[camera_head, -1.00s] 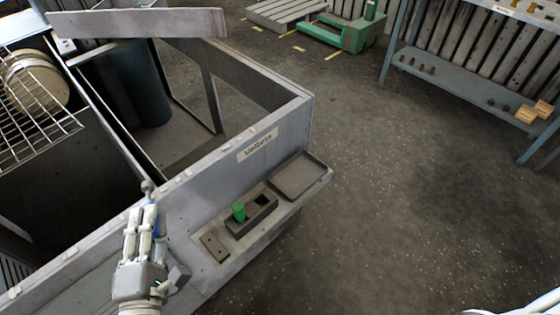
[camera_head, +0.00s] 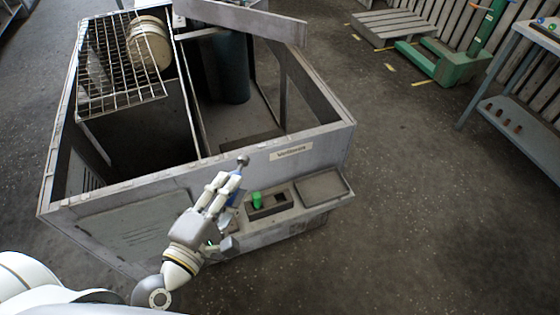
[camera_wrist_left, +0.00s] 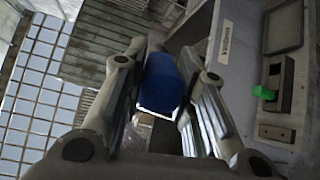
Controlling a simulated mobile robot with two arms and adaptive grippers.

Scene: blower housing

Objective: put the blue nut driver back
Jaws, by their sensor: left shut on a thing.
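The blue nut driver is in my left gripper (camera_head: 222,190), which is shut on its blue handle (camera_head: 236,198). Its round grey end (camera_head: 243,160) points up past the fingertips. The blue handle fills the gap between the fingers in the left wrist view (camera_wrist_left: 160,85). The gripper is in front of the housing's front wall, left of a dark two-slot holder (camera_head: 268,211). A green-handled tool (camera_head: 257,200) stands in the holder's left slot; the right slot looks empty. The holder also shows at right in the left wrist view (camera_wrist_left: 286,82). My right gripper is not in view.
The holder sits on a ledge of the grey blower housing (camera_head: 130,190), beside a shallow empty tray (camera_head: 322,187). A wire rack (camera_head: 115,65) and dark cylinder (camera_head: 228,70) are in the housing. A workbench (camera_head: 520,110) stands at right. The floor between is clear.

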